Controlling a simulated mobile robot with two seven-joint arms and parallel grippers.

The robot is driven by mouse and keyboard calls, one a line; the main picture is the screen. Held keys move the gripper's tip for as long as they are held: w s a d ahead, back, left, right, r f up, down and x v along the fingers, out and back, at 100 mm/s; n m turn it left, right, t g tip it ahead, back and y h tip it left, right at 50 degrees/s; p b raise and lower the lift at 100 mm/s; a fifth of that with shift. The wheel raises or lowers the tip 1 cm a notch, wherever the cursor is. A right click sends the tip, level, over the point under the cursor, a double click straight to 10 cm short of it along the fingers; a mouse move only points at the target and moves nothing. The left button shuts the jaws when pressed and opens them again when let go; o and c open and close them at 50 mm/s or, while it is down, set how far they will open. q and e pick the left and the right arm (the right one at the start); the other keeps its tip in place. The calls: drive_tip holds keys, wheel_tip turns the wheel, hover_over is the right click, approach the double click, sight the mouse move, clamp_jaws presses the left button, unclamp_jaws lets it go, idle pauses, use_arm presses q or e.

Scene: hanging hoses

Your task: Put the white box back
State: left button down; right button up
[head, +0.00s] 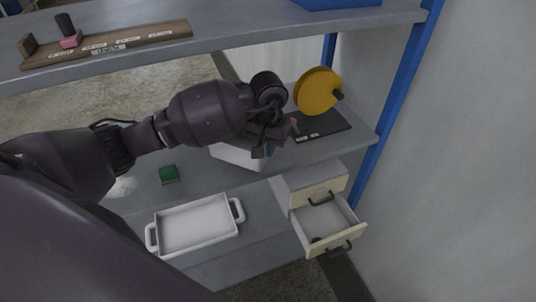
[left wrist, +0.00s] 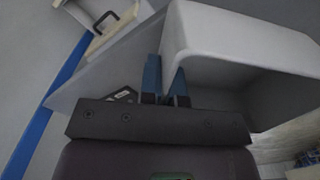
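The white box (head: 238,155) sits at the middle shelf in the head view, partly hidden under my left gripper. My left gripper (head: 266,143) is over its right end. In the left wrist view the open, hollow box (left wrist: 235,40) fills the upper right. The two blue fingers of my left gripper (left wrist: 166,80) straddle its wall, one on the outside and one on the inside, and look closed on it. I cannot tell whether the box touches the shelf. My right gripper is not in view.
A white tray with handles (head: 197,228) and a green block (head: 168,174) are on the left. A small drawer unit (head: 318,186) has its lower drawer (head: 328,222) open. A yellow wheel (head: 317,92) stands by a dark board (head: 322,127). A blue post (head: 401,100) bounds the right.

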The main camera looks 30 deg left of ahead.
use_arm(q)
wheel_tip(320, 180, down, 3)
drive_tip(key=shift+r+p, duration=0.1)
drive_tip(key=shift+p, duration=0.25)
drive_tip(key=shift+f, duration=0.35)
drive_tip(key=shift+f, duration=0.15)
drive_tip(key=c, duration=1.4)
unclamp_jaws()
drive_tip(key=shift+o, duration=0.4)
